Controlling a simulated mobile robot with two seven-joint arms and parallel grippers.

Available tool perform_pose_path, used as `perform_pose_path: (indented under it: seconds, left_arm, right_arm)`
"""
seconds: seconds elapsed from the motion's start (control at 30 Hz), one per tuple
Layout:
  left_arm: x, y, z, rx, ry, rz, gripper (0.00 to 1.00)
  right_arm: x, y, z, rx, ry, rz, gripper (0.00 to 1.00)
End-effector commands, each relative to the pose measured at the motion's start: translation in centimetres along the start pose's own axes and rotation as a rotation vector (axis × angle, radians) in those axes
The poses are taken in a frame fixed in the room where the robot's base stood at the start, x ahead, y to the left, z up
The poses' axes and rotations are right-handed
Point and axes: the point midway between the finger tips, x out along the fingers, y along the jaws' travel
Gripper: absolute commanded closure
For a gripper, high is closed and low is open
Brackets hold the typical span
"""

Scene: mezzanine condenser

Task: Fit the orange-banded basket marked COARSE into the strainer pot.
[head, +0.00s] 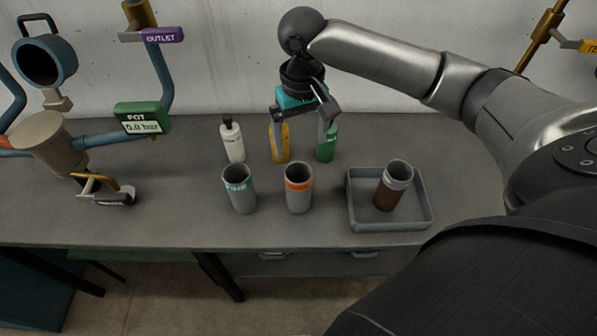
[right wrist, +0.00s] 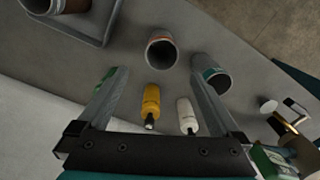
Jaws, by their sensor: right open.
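The orange-banded basket (head: 298,200) is a grey open-topped cup standing upright on the bench, left of the grey tray. It also shows in the right wrist view (right wrist: 161,54), beyond my fingertips. Its marking is too small to read. My right gripper (head: 302,150) is open and empty, pointing down above and behind this basket, in front of the bottles. The strainer pot appears to be the beige tapered vessel (head: 50,146) among blue pipes at the left; I cannot see down inside it. My left gripper is not in view.
A teal-banded basket (head: 240,199) stands left of the orange one. A grey tray (head: 357,217) holds a brown-bottomed basket (head: 389,194), tilted. White (head: 233,143), yellow (head: 280,146) and green (head: 327,148) bottles stand behind. A blue lid-like part (head: 23,50) is above the pot.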

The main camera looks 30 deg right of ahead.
Motion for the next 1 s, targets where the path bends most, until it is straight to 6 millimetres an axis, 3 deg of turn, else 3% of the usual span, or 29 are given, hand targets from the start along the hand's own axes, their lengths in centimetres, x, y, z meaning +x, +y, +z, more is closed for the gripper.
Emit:
perform_pose_path:
  seconds: [0.03,0.2,0.47,0.77,1.0]
  left_arm:
    - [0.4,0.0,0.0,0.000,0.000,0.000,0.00]
    - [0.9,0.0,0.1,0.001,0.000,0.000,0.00]
    - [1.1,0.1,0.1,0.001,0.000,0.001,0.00]
    - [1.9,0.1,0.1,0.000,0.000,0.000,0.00]
    - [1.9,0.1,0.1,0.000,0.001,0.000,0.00]
  right_arm:
    - [1.4,0.0,0.1,-0.001,-0.003,0.000,0.00]
    - [4.4,0.0,0.0,-0.001,-0.001,0.001,0.00]
    - [6.2,-0.1,0.0,-0.003,0.001,0.000,0.00]
    - [10.4,-0.3,0.0,-0.003,0.001,0.001,0.00]
    - [10.8,-0.4,-0.1,-0.004,0.003,0.000,0.00]
